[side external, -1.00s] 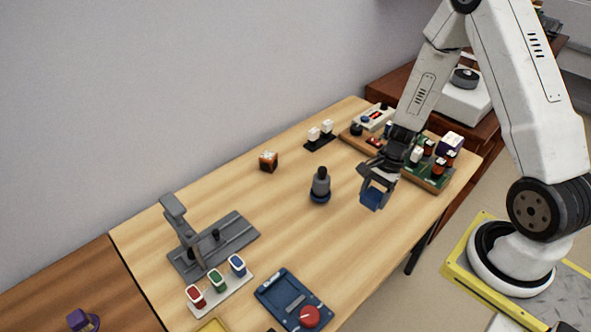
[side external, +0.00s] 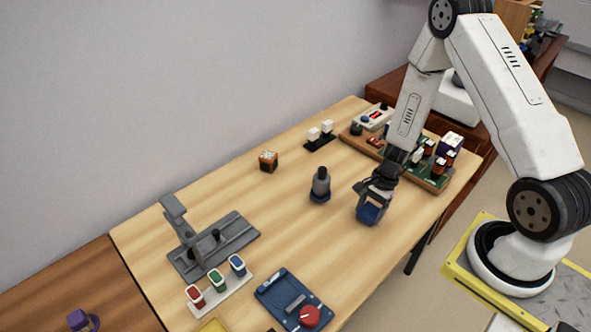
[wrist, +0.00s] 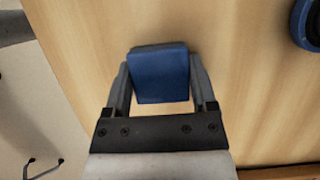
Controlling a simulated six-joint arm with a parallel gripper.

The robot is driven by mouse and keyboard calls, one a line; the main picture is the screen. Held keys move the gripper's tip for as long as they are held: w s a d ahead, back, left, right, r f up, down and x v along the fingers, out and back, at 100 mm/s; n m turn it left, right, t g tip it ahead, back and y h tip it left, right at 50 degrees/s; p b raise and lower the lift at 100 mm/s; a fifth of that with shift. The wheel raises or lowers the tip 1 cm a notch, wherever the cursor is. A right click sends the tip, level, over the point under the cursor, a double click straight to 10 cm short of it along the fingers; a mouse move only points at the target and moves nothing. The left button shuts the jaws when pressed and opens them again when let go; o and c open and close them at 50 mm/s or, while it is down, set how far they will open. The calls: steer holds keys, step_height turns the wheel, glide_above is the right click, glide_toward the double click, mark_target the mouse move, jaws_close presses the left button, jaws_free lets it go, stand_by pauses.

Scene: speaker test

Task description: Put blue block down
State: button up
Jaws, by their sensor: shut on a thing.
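The blue block (side external: 369,213) is between the fingers of my gripper (side external: 368,204), low over the right part of the wooden table (side external: 290,228) in the side external view. In the wrist view the blue block (wrist: 160,74) sits between the two fingers of my gripper (wrist: 160,85), which are shut on its sides. Wood surface shows around it. I cannot tell whether the block's underside touches the table.
A grey cylinder on a dark blue base (side external: 320,186) stands left of my gripper. A green circuit board (side external: 432,172) with parts lies behind it. Table around the block is clear.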

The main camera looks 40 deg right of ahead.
steer(key=shift+f, duration=0.25)
steer(key=shift+f, duration=0.15)
steer(key=o, duration=1.2)
steer(key=shift+o, duration=0.2)
steer(key=v, duration=1.2)
